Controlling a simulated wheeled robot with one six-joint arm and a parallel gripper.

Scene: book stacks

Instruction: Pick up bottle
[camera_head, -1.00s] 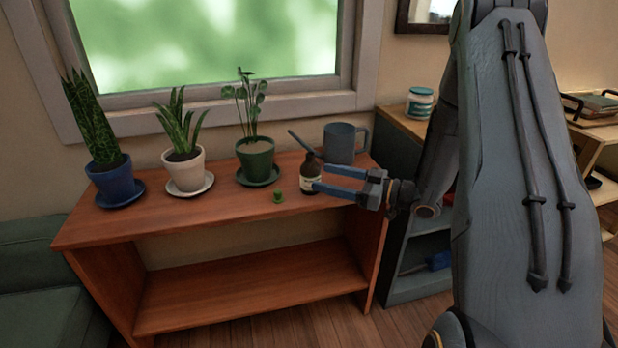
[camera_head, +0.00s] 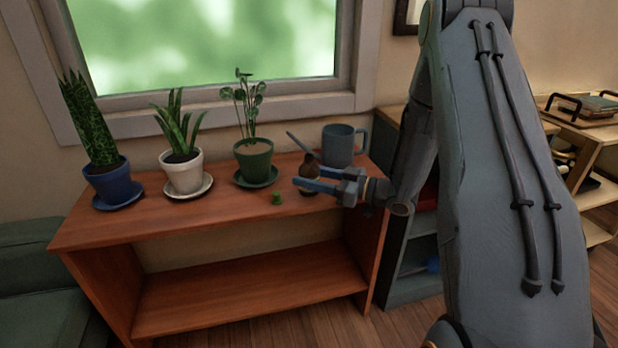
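A small dark brown bottle (camera_head: 309,160) stands upright near the front right of the wooden shelf's top (camera_head: 225,205). My gripper (camera_head: 306,180) comes in from the right with its two blue fingers apart. The fingers now overlap the bottle in the picture and hide much of its body and label. The bottle looks to be between or just behind the fingers; I cannot tell if they touch it. The gripper is open.
A grey-blue watering can (camera_head: 341,146) stands right behind the bottle, its spout reaching left. A green potted plant (camera_head: 254,160) is to the left, with a small green object (camera_head: 276,198) in front. White (camera_head: 184,177) and blue (camera_head: 108,184) pots stand farther left.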

